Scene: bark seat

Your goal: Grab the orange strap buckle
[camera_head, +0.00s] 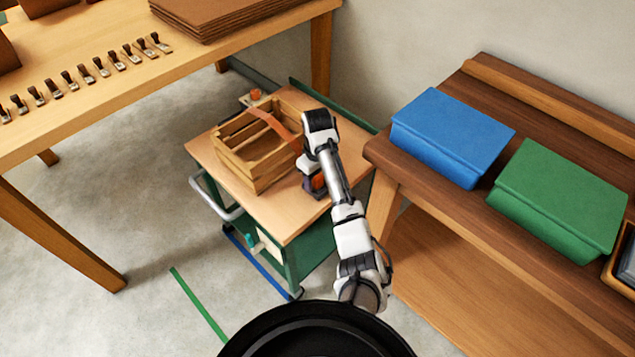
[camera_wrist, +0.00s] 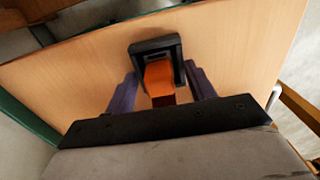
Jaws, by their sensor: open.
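The orange strap buckle (camera_wrist: 160,82) shows in the wrist view as an orange piece in a dark, squarish frame, over the light wooden cart top. My gripper (camera_wrist: 160,72) is open, with one purple-grey finger on each side of the orange part. I cannot tell whether the fingers touch it. In the head view, a small orange and dark piece, which looks like the buckle (camera_head: 316,183), shows under my wrist at the right of the cart top. My arm partly covers it there, and the fingertips are hard to make out.
A slatted wooden crate (camera_head: 257,172) with an orange strap (camera_head: 272,125) over it stands just left of my gripper on the cart (camera_head: 283,222). A bench with a blue box (camera_head: 452,135) and a green box (camera_head: 558,195) is close on the right. A wooden table (camera_head: 120,80) stands at left.

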